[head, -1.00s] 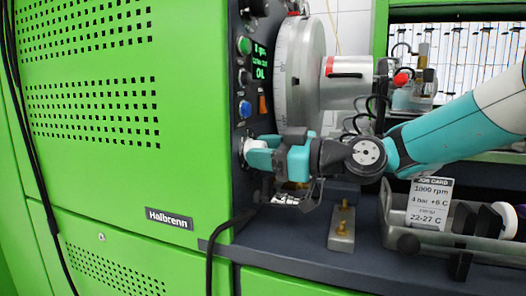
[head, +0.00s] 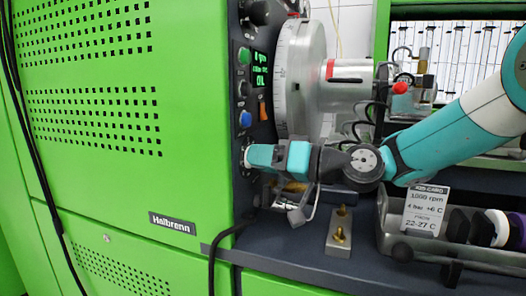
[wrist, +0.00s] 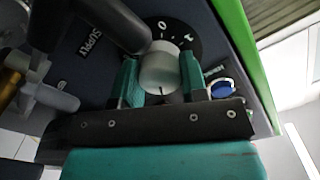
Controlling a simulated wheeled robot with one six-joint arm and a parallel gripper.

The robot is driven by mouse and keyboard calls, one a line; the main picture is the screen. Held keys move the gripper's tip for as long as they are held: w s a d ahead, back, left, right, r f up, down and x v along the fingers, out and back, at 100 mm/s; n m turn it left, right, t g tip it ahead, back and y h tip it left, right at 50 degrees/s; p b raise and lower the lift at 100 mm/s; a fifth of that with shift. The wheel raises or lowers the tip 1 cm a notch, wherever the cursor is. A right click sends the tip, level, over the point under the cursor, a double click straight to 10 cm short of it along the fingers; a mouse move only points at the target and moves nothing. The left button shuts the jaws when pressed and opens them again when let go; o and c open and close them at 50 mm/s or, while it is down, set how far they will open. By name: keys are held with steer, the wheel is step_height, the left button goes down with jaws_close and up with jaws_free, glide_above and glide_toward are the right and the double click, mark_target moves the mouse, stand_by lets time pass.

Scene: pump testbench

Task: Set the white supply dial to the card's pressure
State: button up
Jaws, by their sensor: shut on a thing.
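The white supply dial (wrist: 160,68) sits on a dark panel in the wrist view, beside "SUPPLY" lettering and a scale with a 0 above it. A short dark line shows on its lower edge; I cannot tell which scale value it stands for. My gripper (wrist: 158,80) has its teal fingers closed on both sides of the dial. In the head view my gripper (head: 250,157) is at the lower part of the control panel and hides the dial almost fully.
Above my gripper are a blue button (head: 245,118), a green button (head: 244,56) and a lit green display (head: 261,70). The big graduated disc (head: 296,78) stands close right of the panel. A metal block with brass fittings (head: 340,232) and a tray (head: 455,254) lie below right.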

steer(key=shift+m+p, duration=0.6)
steer(key=shift+m, duration=0.5)
steer(key=o, duration=0.9)
steer(key=shift+d, duration=0.1)
